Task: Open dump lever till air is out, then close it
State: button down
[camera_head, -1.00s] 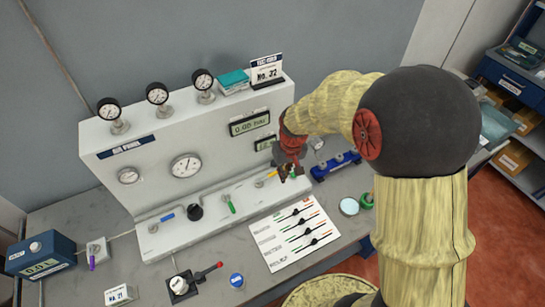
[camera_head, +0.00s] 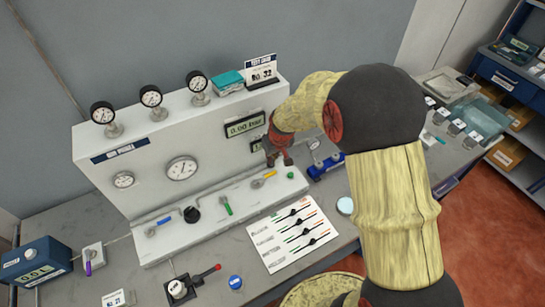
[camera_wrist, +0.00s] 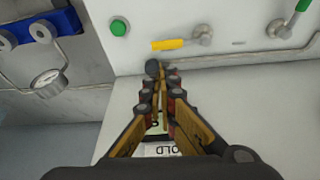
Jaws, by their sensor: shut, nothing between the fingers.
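The yellow-handled lever (camera_head: 270,174) sits on the sloped white ledge of the air panel (camera_head: 165,170), between a green lever (camera_head: 227,205) and a green button (camera_head: 290,176). No readable label marks it as the dump lever. In the wrist view its yellow handle (camera_wrist: 167,44) lies crosswise, pointing from its grey pivot toward the green button. My gripper (camera_head: 279,160) is just above and behind the lever, near the panel face. In the wrist view my gripper (camera_wrist: 156,70) is shut and empty, its tips apart from the handle. The large display (camera_head: 244,124) seems to read 0.00 bar.
Three gauges and a card sign (camera_head: 261,72) stand on the panel top. A blue lever (camera_head: 158,226) and black knob (camera_head: 191,214) are on the ledge's left. A blue fitting block (camera_head: 325,166) stands right of the panel. A printed sheet (camera_head: 291,235) lies in front.

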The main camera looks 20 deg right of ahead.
aim_at(265, 176)
jog(key=x, duration=0.6)
jog(key=shift+f, duration=0.2)
